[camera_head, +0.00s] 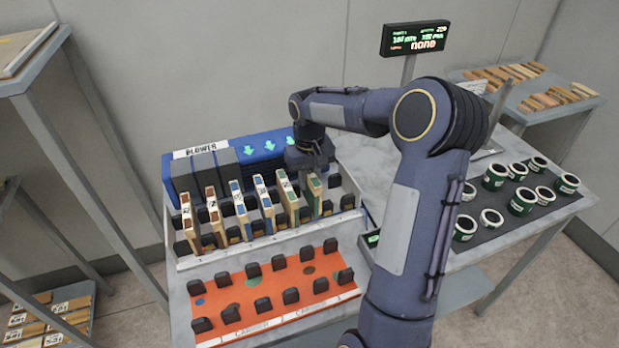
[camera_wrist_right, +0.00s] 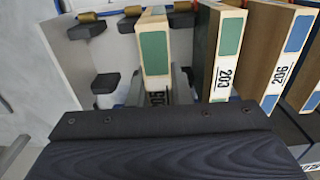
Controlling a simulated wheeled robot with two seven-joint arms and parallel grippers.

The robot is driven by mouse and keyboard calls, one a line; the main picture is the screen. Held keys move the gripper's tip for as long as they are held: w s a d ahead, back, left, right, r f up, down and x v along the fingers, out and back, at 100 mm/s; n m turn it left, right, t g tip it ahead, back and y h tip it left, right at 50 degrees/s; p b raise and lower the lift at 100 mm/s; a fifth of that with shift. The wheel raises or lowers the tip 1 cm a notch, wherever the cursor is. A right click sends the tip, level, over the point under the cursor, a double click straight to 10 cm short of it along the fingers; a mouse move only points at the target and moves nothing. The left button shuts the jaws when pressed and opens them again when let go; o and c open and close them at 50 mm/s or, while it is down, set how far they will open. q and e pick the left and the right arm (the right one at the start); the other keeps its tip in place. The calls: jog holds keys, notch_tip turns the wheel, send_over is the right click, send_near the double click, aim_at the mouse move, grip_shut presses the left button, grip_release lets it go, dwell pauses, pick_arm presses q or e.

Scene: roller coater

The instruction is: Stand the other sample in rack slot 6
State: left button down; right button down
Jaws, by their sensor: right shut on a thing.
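My right gripper (camera_head: 314,172) points down over the right part of the white sample rack (camera_head: 205,261). It is shut on a green-topped wooden sample (camera_head: 314,187) marked 205, which also shows in the right wrist view (camera_wrist_right: 154,45). The sample stands upright among the rack's dark holders, at the right end of the row. Its lower end is hidden, so I cannot tell if it is fully seated. To its left in the head view stands another green-topped sample (camera_head: 288,201), with several more samples beyond it. My left gripper is out of view.
A blue blower (camera_head: 260,148) stands close behind the rack. An orange mat (camera_head: 240,294) with several dark holders lies in front. Several dark green ring-shaped cans (camera_head: 523,201) stand on a dark mat at right. A lit display (camera_head: 415,38) stands behind.

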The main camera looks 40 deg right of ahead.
jog(key=shift+f+b, duration=0.65)
jog(key=shift+f, duration=0.45)
jog(key=c, duration=0.8)
grip_release()
jog(key=shift+c, duration=0.2)
jog(key=shift+r, duration=0.1)
notch_tip(320, 180, up, 8)
jog(key=p, duration=0.6)
